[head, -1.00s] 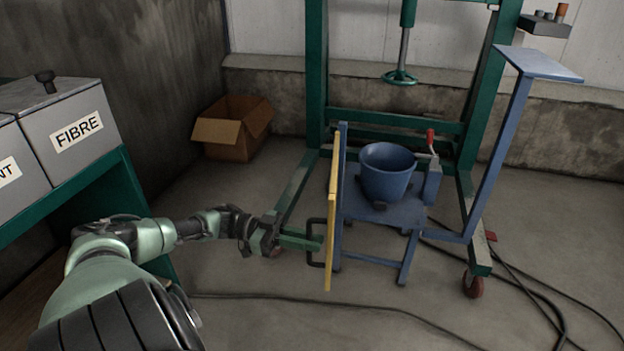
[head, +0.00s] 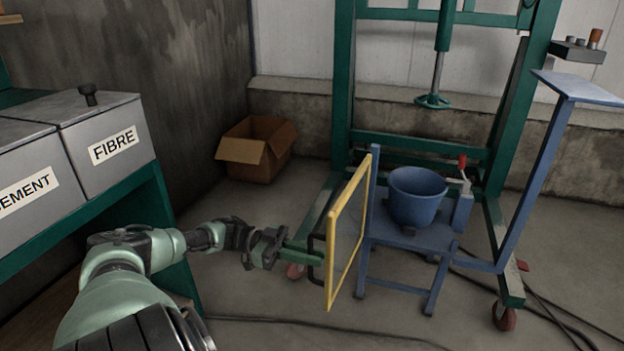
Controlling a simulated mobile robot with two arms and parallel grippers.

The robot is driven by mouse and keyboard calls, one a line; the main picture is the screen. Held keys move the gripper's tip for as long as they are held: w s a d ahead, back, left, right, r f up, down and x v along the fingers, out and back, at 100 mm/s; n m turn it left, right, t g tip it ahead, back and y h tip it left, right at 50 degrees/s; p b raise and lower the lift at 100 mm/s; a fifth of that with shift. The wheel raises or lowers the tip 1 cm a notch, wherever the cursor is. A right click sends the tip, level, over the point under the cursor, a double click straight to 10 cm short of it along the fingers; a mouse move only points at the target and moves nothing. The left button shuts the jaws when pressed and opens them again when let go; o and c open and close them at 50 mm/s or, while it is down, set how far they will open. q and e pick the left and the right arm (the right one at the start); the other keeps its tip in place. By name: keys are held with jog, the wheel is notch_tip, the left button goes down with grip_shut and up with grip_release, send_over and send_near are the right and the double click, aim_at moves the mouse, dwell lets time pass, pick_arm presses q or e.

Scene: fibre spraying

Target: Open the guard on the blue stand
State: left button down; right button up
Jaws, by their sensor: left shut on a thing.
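The guard (head: 334,235) is a clear panel in a yellow frame, at the left side of the blue stand (head: 414,239). It stands upright beside the stand's post and is swung out toward me and to the left, so its face shows at a slant. A dark handle (head: 315,262) sits on the guard's near left side. My left gripper (head: 308,254) is shut on this handle, with its green fingers reaching it from the left. The fingertips are partly hidden at the handle. My right gripper is not in view.
A blue bucket (head: 416,197) stands on the stand, with a red-knobbed lever (head: 462,163) beside it. A green wheeled frame (head: 343,80) rises behind. Grey bins (head: 108,140) are at left, a cardboard box (head: 256,150) at the back. Cables lie on the floor.

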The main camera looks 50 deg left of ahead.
pick_arm(q)
jog(key=c, duration=1.5)
grip_release()
jog(key=shift+o, duration=0.2)
jog(key=v, duration=0.8)
jog(key=shift+d, duration=0.15)
